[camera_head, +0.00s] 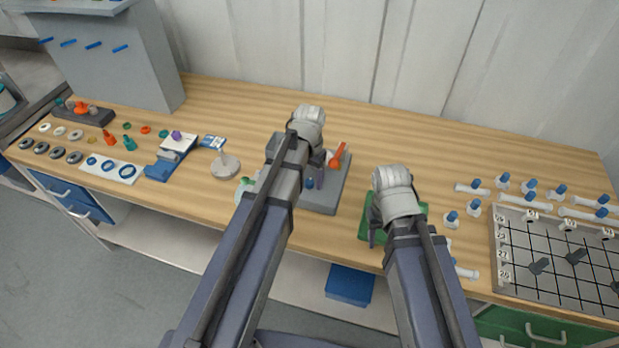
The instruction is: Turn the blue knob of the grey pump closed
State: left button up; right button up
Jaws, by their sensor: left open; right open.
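The grey pump (328,192) is a grey block near the middle of the workbench, partly hidden behind my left arm. An orange lever (337,156) stands tilted on it. A small blue part (310,183), which looks like the blue knob, shows at its left side, close to my arm. My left gripper (316,170) is over the left part of the pump, open, mostly hidden by its own wrist. I cannot tell whether it touches the knob. My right gripper (374,232) is open, to the right of the pump, over a green plate (365,226).
A gridded tray (552,262) and several white fittings with blue knobs (472,207) lie on the right. Rings, small coloured parts, a blue-and-white device (172,156) and a round stand (225,167) are on the left. The bench (250,110) is clear behind the pump.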

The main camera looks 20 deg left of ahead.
aim_at(310, 182)
pick_arm(q)
notch_tip(310, 182, up, 8)
jog(key=p, duration=0.8)
jog(key=shift+f, duration=0.1)
jog(key=s+d+f+m+y+b, duration=0.1)
jog(key=s+d+f+b, duration=0.2)
jog(key=s+d, duration=0.7)
jog(key=s+b, duration=0.1)
jog(key=s, duration=0.3)
jog(key=shift+s+d+f, duration=0.25)
jog(key=shift+s+f, duration=0.05)
jog(key=shift+f, duration=0.05)
